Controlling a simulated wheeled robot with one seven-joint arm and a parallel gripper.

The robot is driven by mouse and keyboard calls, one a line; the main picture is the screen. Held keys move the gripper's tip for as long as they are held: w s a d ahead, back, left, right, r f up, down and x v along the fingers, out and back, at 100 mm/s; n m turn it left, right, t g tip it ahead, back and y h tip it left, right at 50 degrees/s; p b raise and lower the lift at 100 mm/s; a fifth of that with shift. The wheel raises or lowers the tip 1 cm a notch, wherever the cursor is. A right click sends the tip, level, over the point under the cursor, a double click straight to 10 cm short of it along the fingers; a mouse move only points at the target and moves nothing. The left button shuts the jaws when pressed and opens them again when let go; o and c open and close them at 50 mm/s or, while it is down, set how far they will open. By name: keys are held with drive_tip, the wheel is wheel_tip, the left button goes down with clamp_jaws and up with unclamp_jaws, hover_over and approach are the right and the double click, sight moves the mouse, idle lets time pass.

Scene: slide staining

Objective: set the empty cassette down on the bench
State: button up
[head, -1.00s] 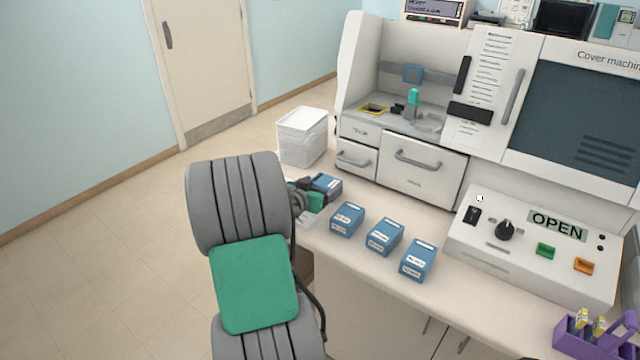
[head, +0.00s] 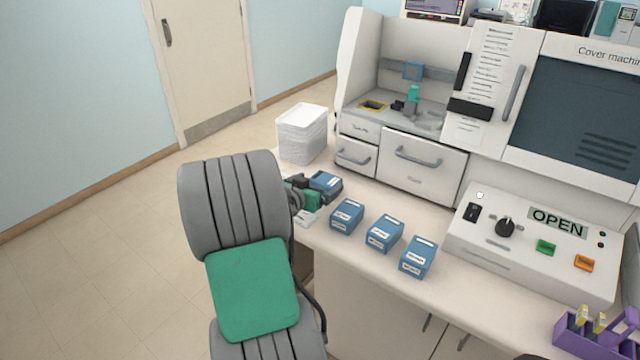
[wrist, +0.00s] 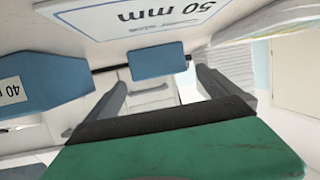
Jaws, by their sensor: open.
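A blue cassette (head: 326,184) rests on the bench (head: 400,299) at the far left end of a row of similar blue cassettes. My gripper (head: 307,184) is just left of it, with its jaws apart. In the wrist view, my two dark fingers (wrist: 165,88) are spread wide. A blue block (wrist: 157,62), seemingly this cassette, shows between and beyond their tips, with no clear contact. The pictures do not show whether the cassette is empty. A white card marked "50 mm" (wrist: 165,15) lies close by in the wrist view.
Several other blue cassettes stand to the right, one (head: 347,216) nearest; one labelled "40 m…" (wrist: 45,82) is close in the wrist view. A stack of white trays (head: 301,134) stands behind left. The machine drawers (head: 415,172) are behind. A control box (head: 540,250) is at right.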

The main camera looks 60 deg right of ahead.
drive_tip(key=b+v, duration=0.1)
drive_tip(key=v, duration=0.9)
drive_tip(key=shift+a+r, duration=0.1)
drive_tip(key=shift+a, duration=0.1)
drive_tip(key=w+a+f+n+t+y, duration=0.2)
drive_tip(key=w+a+n+y, duration=0.15)
drive_tip(key=a, duration=0.45)
drive_tip(key=w+a+f+n+t+y, duration=0.15)
drive_tip(key=w+a, duration=0.25)
drive_tip(key=a, duration=0.4)
drive_tip(key=w+a+f+n+t+y, duration=0.1)
drive_tip(key=w+a+f+n+y, duration=0.2)
drive_tip(key=a, duration=0.5)
drive_tip(key=s+a+n+y, duration=0.2)
drive_tip(key=a+n, duration=0.1)
drive_tip(key=a, duration=0.4)
drive_tip(key=s+a+n+g+y, duration=0.1)
drive_tip(key=a+n+y, duration=0.1)
drive_tip(key=a, duration=0.4)
drive_tip(key=s+a+n+y, duration=0.2)
drive_tip(key=a+n, duration=0.3)
drive_tip(key=a, duration=0.2)
drive_tip(key=shift+s+a+r+y, duration=0.25)
drive_tip(key=shift+s+a+y, duration=0.05)
drive_tip(key=shift+c, duration=0.6)
